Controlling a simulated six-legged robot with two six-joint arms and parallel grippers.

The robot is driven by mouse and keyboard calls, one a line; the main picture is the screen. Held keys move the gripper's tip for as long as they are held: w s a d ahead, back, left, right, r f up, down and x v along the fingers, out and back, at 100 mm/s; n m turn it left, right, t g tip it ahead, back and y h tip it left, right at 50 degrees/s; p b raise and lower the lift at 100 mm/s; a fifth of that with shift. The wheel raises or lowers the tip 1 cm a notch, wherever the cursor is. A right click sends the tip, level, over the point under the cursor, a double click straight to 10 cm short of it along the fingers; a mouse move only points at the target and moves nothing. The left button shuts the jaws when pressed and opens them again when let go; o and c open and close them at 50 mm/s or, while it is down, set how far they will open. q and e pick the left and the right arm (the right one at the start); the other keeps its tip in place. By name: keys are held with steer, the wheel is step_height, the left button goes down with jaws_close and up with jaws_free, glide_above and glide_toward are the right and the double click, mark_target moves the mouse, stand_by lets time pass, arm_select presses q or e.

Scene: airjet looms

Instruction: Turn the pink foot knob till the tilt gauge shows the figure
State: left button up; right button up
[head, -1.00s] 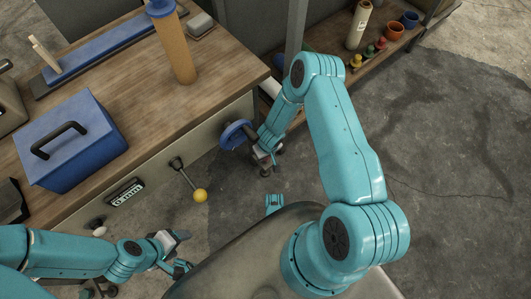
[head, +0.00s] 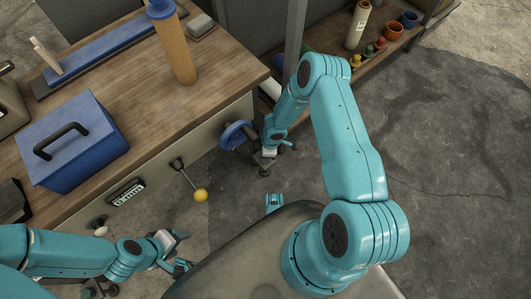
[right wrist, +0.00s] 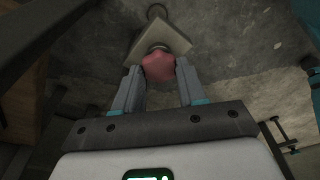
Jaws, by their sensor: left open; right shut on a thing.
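The pink foot knob (right wrist: 158,66) sits between the fingertips of my right gripper (right wrist: 158,76) in the right wrist view, with a pale square plate (right wrist: 170,32) just beyond it. The right gripper is shut on the knob. In the head view my right gripper (head: 264,160) is low beside the bench's right front corner, and the knob is hidden there. My left gripper (head: 181,251) is open and empty, in front of the bench. A small dark display (head: 126,193) is on the bench front; its figures are too small to read surely.
The wooden bench (head: 215,75) carries a blue box (head: 72,140) and an orange-brown cylinder (head: 173,45). A blue handwheel (head: 236,134) and a yellow-ended lever (head: 200,195) stick out of its front. A shelf with pots (head: 391,30) stands behind. The floor at right is clear.

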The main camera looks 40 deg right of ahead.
steer(key=o, duration=0.8)
steer(key=shift+r+p, duration=0.9)
steer(key=shift+r, duration=0.2)
steer(key=shift+f, duration=0.1)
